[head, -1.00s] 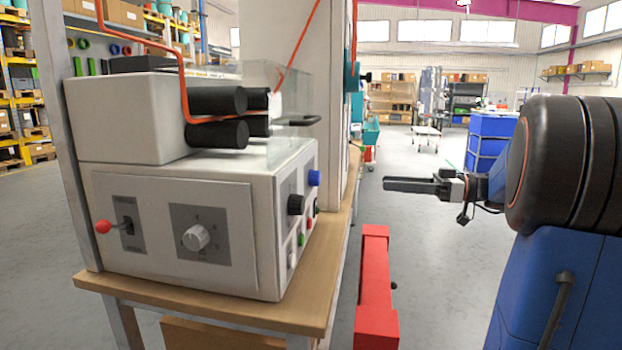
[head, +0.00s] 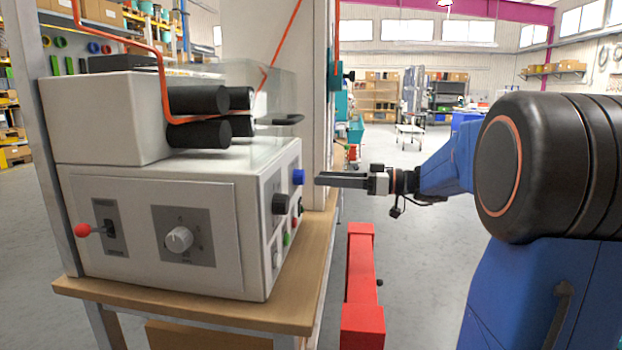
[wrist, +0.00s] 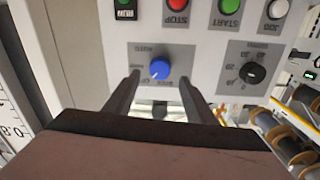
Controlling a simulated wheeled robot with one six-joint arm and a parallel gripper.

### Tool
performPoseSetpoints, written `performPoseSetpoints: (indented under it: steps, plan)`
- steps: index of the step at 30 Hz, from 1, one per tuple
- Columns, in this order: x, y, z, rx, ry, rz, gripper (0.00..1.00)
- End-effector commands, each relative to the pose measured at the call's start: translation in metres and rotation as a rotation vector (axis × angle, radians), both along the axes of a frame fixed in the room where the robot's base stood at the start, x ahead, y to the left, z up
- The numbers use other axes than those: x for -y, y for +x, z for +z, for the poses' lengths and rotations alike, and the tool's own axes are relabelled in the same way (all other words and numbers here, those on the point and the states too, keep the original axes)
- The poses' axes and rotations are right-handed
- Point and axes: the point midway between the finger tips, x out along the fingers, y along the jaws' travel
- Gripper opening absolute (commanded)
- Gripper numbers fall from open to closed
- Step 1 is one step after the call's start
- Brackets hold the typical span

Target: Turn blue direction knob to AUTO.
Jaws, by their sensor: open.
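The blue direction knob (head: 298,177) sticks out of the right-hand face of the white machine (head: 160,220). In the wrist view the blue knob (wrist: 160,69) sits on a grey label plate, with a white pointer mark on it; the lettering around it is too small to read surely. My gripper (head: 318,179) points at the knob, with its fingertips just to the right of it in the head view. In the wrist view my gripper (wrist: 160,78) is open, one finger on each side of the knob, apparently not touching it.
A black knob (wrist: 253,73) is right of the blue one in the wrist view. The red STOP button (wrist: 177,5), green START button (wrist: 229,7) and white JOG button (wrist: 277,9) line the upper edge. A red post (head: 360,290) stands below my arm.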

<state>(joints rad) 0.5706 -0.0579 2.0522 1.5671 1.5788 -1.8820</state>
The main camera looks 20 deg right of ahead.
Motion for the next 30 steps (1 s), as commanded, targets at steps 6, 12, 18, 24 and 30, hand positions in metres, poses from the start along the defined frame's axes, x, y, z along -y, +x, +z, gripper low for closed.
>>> performPoseSetpoints:
  steps: [6, 12, 18, 24, 30]
  plan:
    - [-0.025, 0.015, 0.0, 0.0, 0.0, 0.002, 0.5]
    - [-0.038, 0.024, 0.0, 0.0, 0.0, 0.001, 0.5]
    - [-0.042, 0.026, 0.0, 0.0, 0.0, 0.0, 0.5]
    - [-0.041, 0.026, 0.0, 0.0, 0.0, -0.001, 0.48]
    - [-0.041, 0.026, 0.0, 0.0, 0.0, -0.001, 0.09]
